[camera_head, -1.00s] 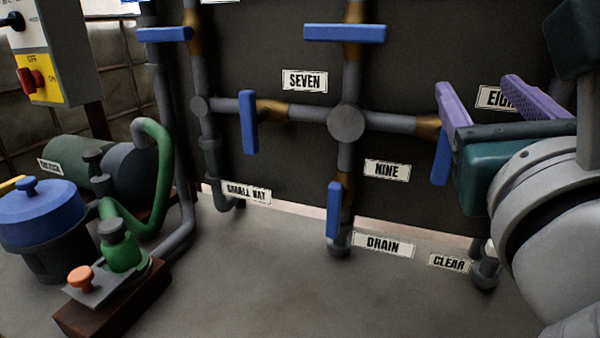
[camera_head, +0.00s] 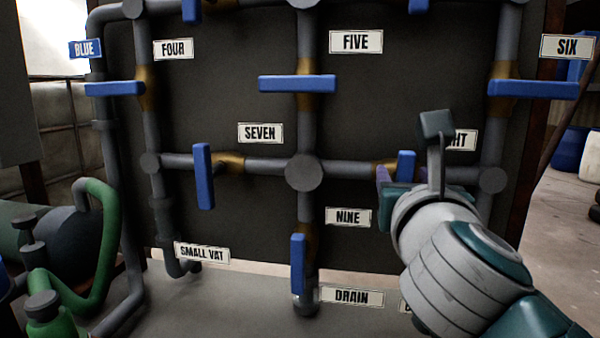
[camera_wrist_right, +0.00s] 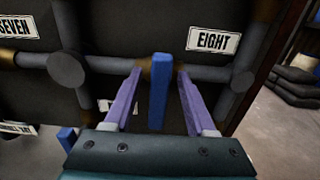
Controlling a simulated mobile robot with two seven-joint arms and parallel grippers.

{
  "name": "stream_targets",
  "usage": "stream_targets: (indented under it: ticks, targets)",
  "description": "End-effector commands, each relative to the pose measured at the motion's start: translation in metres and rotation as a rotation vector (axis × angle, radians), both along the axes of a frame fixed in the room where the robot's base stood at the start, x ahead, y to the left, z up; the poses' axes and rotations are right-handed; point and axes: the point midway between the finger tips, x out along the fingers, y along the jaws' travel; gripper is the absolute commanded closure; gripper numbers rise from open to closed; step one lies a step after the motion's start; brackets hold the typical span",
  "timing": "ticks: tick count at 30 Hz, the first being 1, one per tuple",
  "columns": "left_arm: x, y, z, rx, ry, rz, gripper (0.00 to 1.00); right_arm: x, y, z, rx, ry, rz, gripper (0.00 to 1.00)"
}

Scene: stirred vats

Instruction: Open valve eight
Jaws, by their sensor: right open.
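Valve eight's blue handle (camera_head: 405,165) stands upright, across its horizontal pipe, in the head view, partly hidden by my right arm. The EIGHT label (camera_head: 463,140) is half covered there but reads fully in the right wrist view (camera_wrist_right: 212,41). My right gripper (camera_head: 385,181) is open at the handle, mostly hidden by its own wrist. In the right wrist view, the blue handle (camera_wrist_right: 158,92) lies between the two purple fingers (camera_wrist_right: 160,78), with a gap visible on each side. My left gripper is not in view.
Valve seven's upright blue handle (camera_head: 203,176) is to the left on the same pipe line. Valve nine's handle (camera_head: 298,264) is below the round junction (camera_head: 305,172). Valve six's level handle (camera_head: 533,89) is above right. Green pump piping (camera_head: 97,245) is at lower left.

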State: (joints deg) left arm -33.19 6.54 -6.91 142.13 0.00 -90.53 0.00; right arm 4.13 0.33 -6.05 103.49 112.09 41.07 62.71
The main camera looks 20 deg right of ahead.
Motion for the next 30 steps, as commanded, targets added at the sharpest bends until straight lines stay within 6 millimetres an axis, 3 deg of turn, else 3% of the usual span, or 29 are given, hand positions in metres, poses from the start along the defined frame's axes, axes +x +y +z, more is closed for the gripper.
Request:
stream_targets:
  ticks: [7, 22, 30]
  targets:
    - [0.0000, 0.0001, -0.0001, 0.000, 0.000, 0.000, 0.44, 0.0006, -0.0004, -0.0004, 0.001, 0.001, 0.000, 0.45]
    - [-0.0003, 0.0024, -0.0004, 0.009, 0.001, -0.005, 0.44, 0.0004, -0.0001, -0.0003, -0.001, 0.001, 0.000, 1.00]
    - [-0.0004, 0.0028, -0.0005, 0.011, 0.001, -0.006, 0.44, 0.0004, 0.0000, -0.0003, -0.001, 0.001, 0.001, 1.00]
